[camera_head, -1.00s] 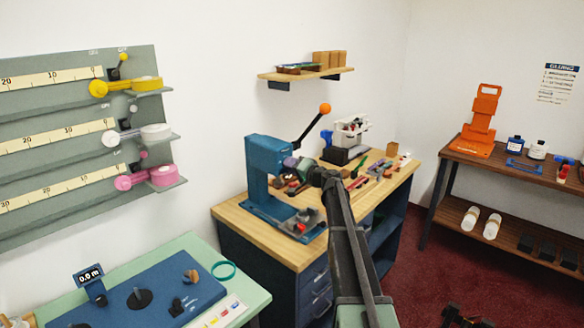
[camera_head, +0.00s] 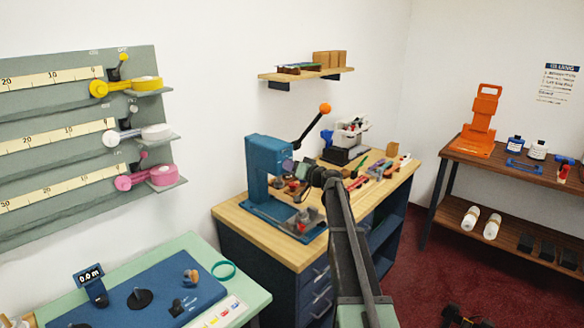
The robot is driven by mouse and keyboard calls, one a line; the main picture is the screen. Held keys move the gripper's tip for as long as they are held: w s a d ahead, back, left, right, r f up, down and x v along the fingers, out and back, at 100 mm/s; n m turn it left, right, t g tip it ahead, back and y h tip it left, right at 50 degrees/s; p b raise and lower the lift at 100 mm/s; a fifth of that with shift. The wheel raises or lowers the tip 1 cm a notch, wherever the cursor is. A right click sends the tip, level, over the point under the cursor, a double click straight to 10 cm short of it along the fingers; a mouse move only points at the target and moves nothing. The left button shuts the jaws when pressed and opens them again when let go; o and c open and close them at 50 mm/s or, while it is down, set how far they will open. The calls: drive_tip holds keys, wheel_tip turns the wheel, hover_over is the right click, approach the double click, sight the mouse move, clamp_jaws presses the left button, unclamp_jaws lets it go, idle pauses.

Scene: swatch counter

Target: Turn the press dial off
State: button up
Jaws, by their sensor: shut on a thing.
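The blue press (camera_head: 262,160) stands on the wooden workbench, with a long lever ending in an orange ball (camera_head: 325,108). A small purple-grey dial (camera_head: 288,164) shows at the right side of the press head. My gripper (camera_head: 296,169) is at this dial and appears shut on it. My dark wrist and arm come up from the lower right. The fingertips are small and partly hidden, and the dial's marking cannot be read.
Tools and coloured pieces lie on the workbench (camera_head: 238,218) right of the press, close to my arm. A white caddy (camera_head: 350,131) stands behind. A small wooden shelf (camera_head: 300,75) hangs above. The red floor (camera_head: 440,265) at right is mostly clear.

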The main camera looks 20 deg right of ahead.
drive_tip(key=o, duration=0.9)
drive_tip(key=v, duration=1)
drive_tip(key=shift+s+d, duration=0.15)
drive_tip(key=shift+s, duration=0.25)
